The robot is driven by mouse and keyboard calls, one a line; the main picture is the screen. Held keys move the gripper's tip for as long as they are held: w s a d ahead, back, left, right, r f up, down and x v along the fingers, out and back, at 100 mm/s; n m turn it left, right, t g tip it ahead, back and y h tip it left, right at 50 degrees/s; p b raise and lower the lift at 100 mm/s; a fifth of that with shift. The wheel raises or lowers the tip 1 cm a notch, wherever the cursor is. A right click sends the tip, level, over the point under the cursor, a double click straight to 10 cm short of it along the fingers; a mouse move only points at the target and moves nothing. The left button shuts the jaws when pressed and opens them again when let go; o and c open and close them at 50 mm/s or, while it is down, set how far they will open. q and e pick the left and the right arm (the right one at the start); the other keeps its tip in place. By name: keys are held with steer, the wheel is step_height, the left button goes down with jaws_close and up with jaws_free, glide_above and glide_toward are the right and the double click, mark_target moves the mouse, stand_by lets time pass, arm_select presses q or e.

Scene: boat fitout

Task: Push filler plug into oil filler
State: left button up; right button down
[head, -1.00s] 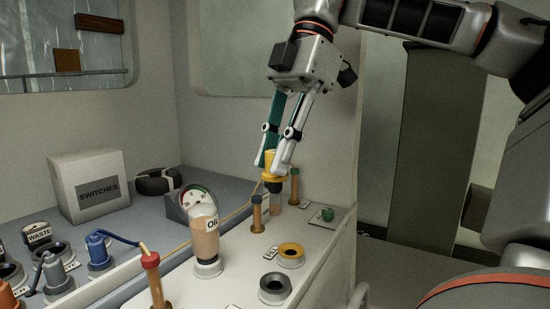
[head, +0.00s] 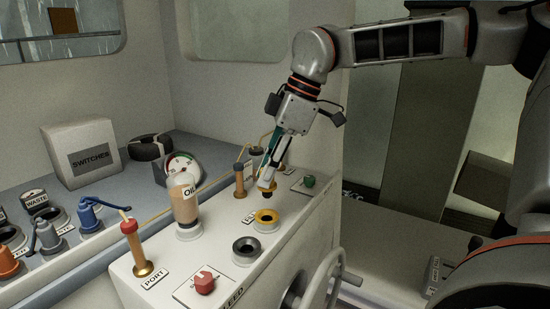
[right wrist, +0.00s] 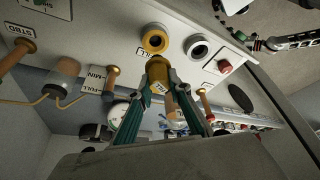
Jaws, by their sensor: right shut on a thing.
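My right gripper (head: 266,181) is shut on the filler plug (head: 267,187), which is yellow-orange with a dark lower end. It holds the plug just above and behind the oil filler (head: 266,219), a yellow ring with a dark hole on the white counter. In the right wrist view the plug (right wrist: 158,70) sits between the teal fingers, close to the yellow ring (right wrist: 155,39); a small gap shows in the head view. What looks like my left gripper (right wrist: 262,45) shows small at the upper right of the wrist view; its jaws are unclear.
A grey ring (head: 246,250) and a red knob (head: 204,282) lie nearer on the counter. An oil bottle (head: 186,207) stands left of the filler, with an orange-brown post (head: 239,180) behind. A green knob (head: 309,181) is at the right. A handwheel (head: 322,285) juts from the front.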

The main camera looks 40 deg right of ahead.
mark_target(268, 197)
arm_select(q)
steer(key=shift+w+a, duration=0.1)
arm_select(e)
steer(key=shift+w+a+f, duration=0.1)
steer(key=shift+f, duration=0.1)
steer(key=shift+f, duration=1.9)
steer(key=shift+f+b, duration=0.3)
steer(key=shift+b, duration=0.25)
steer(key=shift+f+b, duration=0.25)
steer(key=shift+b, duration=0.15)
steer(key=shift+f+b, duration=0.35)
steer(key=shift+b, duration=0.2)
steer(key=shift+f+b, duration=0.35)
steer(key=shift+b, duration=0.15)
arm_select(q)
steer(key=shift+w+d+f+h+b, duration=0.25)
steer(key=shift+d+f, duration=0.2)
steer(key=shift+f, duration=0.2)
steer(key=shift+w+d+f+h+b, duration=0.2)
steer(key=shift+d+f, duration=0.25)
steer(key=shift+f, duration=0.15)
arm_select(e)
steer(key=shift+f, duration=0.3)
